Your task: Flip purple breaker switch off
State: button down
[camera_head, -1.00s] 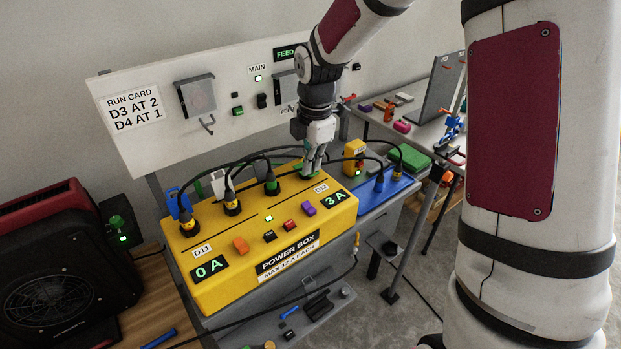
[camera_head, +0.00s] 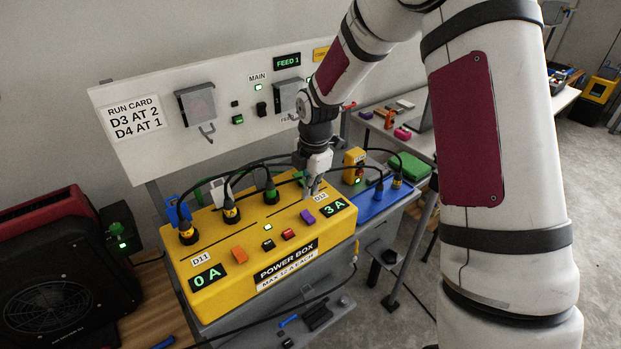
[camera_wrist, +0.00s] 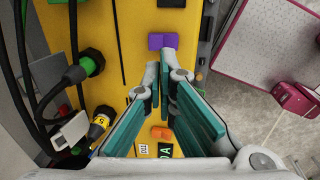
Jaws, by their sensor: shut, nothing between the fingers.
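The purple breaker switch (camera_head: 307,216) sits on top of the yellow power box (camera_head: 215,292), left of the green "3 A" display (camera_head: 334,208). In the wrist view the purple switch (camera_wrist: 162,41) lies just beyond the fingertips. My gripper (camera_head: 312,194) is shut and empty, pointing down over the right part of the box, behind the switch near the D12 label. In the wrist view the teal-padded fingers of my gripper (camera_wrist: 160,66) come together close to the switch. I cannot tell whether they touch it.
An orange switch (camera_head: 239,254), a black switch (camera_head: 268,245) and a red switch (camera_head: 288,234) share the box top. Black cables with plugs (camera_head: 231,212) arch over its back. A blue box (camera_head: 376,200) adjoins at right. A white panel (camera_head: 150,155) stands behind.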

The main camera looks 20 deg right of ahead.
aim_at(307, 215)
jog(key=f, duration=0.5)
jog(key=f+p, duration=0.1)
jog(key=f, duration=0.2)
jog(key=shift+w+a, duration=0.15)
jog(key=shift+w, duration=0.25)
jog(key=shift+f, duration=0.1)
jog(key=shift+w, duration=0.1)
jog(key=shift+w+f+b, duration=0.35)
jog(key=shift+f+b, duration=0.15)
jog(key=shift+b, duration=0.2)
jog(key=shift+s+r, duration=0.1)
jog(key=shift+s, duration=0.2)
jog(key=shift+s+p, duration=0.1)
jog(key=shift+p, duration=0.2)
